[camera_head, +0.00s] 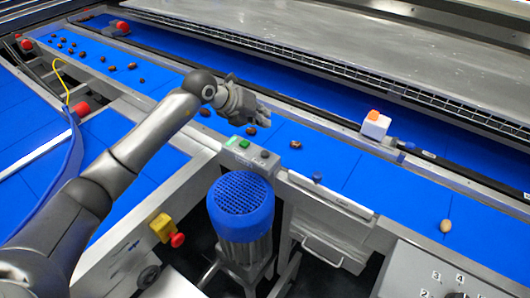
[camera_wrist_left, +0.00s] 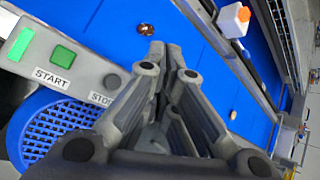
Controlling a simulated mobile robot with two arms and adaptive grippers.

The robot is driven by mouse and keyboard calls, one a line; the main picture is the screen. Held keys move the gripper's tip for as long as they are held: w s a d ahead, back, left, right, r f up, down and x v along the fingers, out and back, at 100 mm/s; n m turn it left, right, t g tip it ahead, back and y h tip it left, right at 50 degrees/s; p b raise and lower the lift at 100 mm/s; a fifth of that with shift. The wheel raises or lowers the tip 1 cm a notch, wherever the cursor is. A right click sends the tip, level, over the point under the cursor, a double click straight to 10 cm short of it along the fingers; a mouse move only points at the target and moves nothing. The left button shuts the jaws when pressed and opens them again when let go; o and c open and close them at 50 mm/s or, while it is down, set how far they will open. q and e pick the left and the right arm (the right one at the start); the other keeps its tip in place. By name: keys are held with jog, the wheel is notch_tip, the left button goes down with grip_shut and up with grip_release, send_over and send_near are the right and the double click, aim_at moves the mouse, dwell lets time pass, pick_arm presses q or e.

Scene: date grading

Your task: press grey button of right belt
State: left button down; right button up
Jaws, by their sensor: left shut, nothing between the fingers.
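The grey button (camera_head: 264,154) sits on the grey control box (camera_head: 250,152) at the near edge of the right belt (camera_head: 345,175), beside a green button (camera_head: 244,143). In the left wrist view the grey button (camera_wrist_left: 112,81) is by the STOP label, and the green button (camera_wrist_left: 63,55) is by the START label. My left gripper (camera_head: 264,117) is shut and empty. It is over the belt, behind the control box and apart from the grey button. In the left wrist view its fingers (camera_wrist_left: 166,48) point away, to the right of the grey button. My right gripper is not in view.
A blue-capped motor (camera_head: 240,205) stands below the control box. A yellow box with a red knob (camera_head: 177,240) is on the frame at left. Several dates lie on the belt, including a pale one (camera_head: 446,226). A white block with an orange top (camera_head: 375,124) stands at the far belt edge.

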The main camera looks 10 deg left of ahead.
pick_arm(q)
notch_tip(320, 180, down, 3)
jog(key=shift+s+f+b, duration=0.1)
jog(key=shift+f+b, duration=0.05)
jog(key=shift+b, duration=0.8)
jog(key=b, duration=0.3)
send_over(263, 150)
notch_tip(263, 150, down, 4)
jog(key=shift+f, duration=0.2)
jog(key=shift+s+f, duration=0.1)
jog(key=shift+f, duration=0.15)
jog(key=shift+a, duration=0.1)
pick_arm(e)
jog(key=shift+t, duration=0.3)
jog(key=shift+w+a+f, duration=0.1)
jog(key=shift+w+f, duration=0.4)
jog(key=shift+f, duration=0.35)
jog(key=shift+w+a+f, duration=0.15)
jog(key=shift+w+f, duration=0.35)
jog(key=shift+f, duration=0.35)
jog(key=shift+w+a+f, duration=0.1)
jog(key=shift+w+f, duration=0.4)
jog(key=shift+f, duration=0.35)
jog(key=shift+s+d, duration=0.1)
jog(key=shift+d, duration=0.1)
pick_arm(q)
jog(key=shift+f, duration=0.1)
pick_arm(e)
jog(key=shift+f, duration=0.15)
